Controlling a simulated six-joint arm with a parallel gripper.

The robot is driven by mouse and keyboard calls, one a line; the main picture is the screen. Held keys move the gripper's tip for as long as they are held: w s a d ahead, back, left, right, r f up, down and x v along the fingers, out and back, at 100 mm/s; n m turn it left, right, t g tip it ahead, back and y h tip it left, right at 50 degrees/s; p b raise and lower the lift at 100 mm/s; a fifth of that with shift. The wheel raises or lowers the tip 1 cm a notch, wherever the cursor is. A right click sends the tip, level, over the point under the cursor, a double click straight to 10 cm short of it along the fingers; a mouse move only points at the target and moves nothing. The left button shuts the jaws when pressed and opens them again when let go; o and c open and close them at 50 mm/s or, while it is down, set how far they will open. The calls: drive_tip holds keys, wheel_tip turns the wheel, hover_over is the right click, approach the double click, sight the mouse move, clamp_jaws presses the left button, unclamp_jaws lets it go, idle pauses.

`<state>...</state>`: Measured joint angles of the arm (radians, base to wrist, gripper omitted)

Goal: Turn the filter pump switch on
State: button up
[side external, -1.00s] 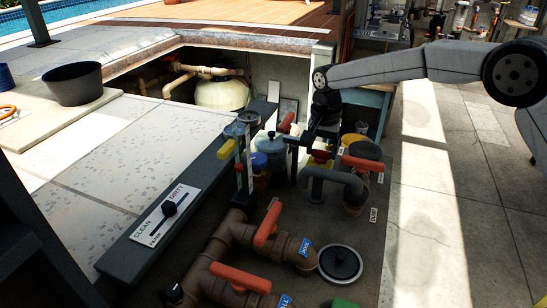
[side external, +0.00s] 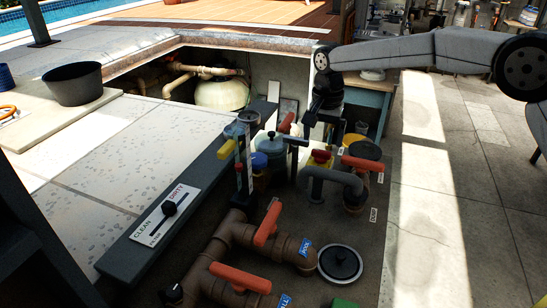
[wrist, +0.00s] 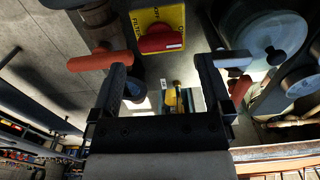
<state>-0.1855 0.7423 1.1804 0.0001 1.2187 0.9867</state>
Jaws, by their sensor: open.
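The filter switch is a yellow box (side external: 318,163) with a red knob (side external: 320,156), among the pipes and valves in the side view. In the wrist view the yellow plate (wrist: 158,14), lettered "FILTER", and its red knob (wrist: 160,41) lie at the top centre. The knob's exact setting is hard to read. My gripper (side external: 323,135) is above and behind the switch in the side view. In the wrist view its two fingers (wrist: 162,66) are spread wide with nothing between them; the knob is beyond the tips, apart from them.
Red-handled valves (side external: 268,223) on brown pipes stand in front. A grey pipe elbow (side external: 335,180) and a red-handled valve (side external: 361,163) crowd the switch's right. A blue-grey canister (side external: 271,146) is on its left. A CLEAN/DIRTY gauge (side external: 167,210) lies at left. Open paving is at right.

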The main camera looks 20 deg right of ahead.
sight(329, 152)
drive_tip(key=shift+r, duration=1.95)
drive_tip(key=shift+s, duration=0.1)
drive_tip(key=shift+s+d+f+n, duration=0.35)
drive_tip(key=shift+s+d+n, duration=0.05)
drive_tip(key=shift+s+d, duration=0.2)
drive_tip(key=s+d+f+n+t, duration=0.1)
drive_tip(key=s+d+f+n, duration=0.1)
drive_tip(key=s, duration=0.6)
drive_tip(key=s+d+f+n, duration=0.3)
drive_tip(key=s+d+f, duration=0.1)
drive_tip(key=s, duration=0.5)
drive_tip(key=s+d+f+n+t, duration=0.1)
drive_tip(key=s+d+f+n, duration=0.2)
drive_tip(key=s, duration=0.6)
drive_tip(key=shift+s+d+f+t, duration=0.15)
drive_tip(key=shift+f+t, duration=0.15)
drive_tip(key=shift+f, duration=0.45)
